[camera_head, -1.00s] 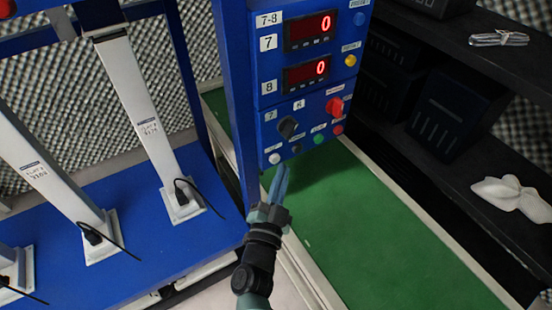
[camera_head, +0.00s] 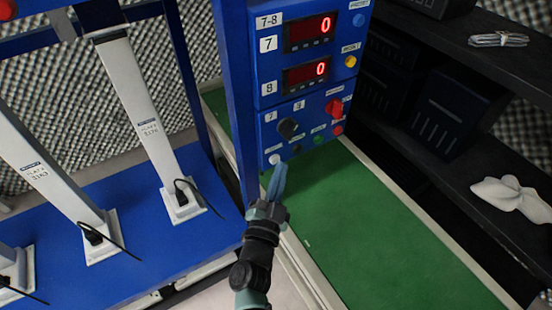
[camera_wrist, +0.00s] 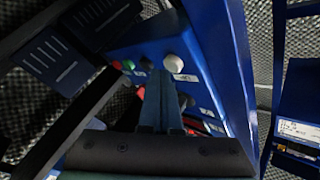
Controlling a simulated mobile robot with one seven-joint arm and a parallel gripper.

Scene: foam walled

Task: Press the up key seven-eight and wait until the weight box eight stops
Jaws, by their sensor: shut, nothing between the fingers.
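The blue control panel (camera_head: 308,85) is labelled 7-8 and has two red displays, 7 (camera_head: 310,30) and 8 (camera_head: 306,74), both reading 0. At its lower left is a white button (camera_head: 274,159), also seen in the wrist view (camera_wrist: 174,63); its label is too small to read. A black knob (camera_head: 288,128), a red switch (camera_head: 334,107) and a green button (camera_head: 319,140) sit around it. My gripper (camera_head: 278,168) is shut and empty, its tips just below the white button. I cannot tell whether they touch it. Weight box eight cannot be identified.
White columns (camera_head: 146,126) stand on a blue platform (camera_head: 145,225) at left. A green surface (camera_head: 385,230) lies below the panel. A dark shelf (camera_head: 490,60) at right holds a white cloth bundle (camera_head: 510,194) and a clear packet (camera_head: 498,39).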

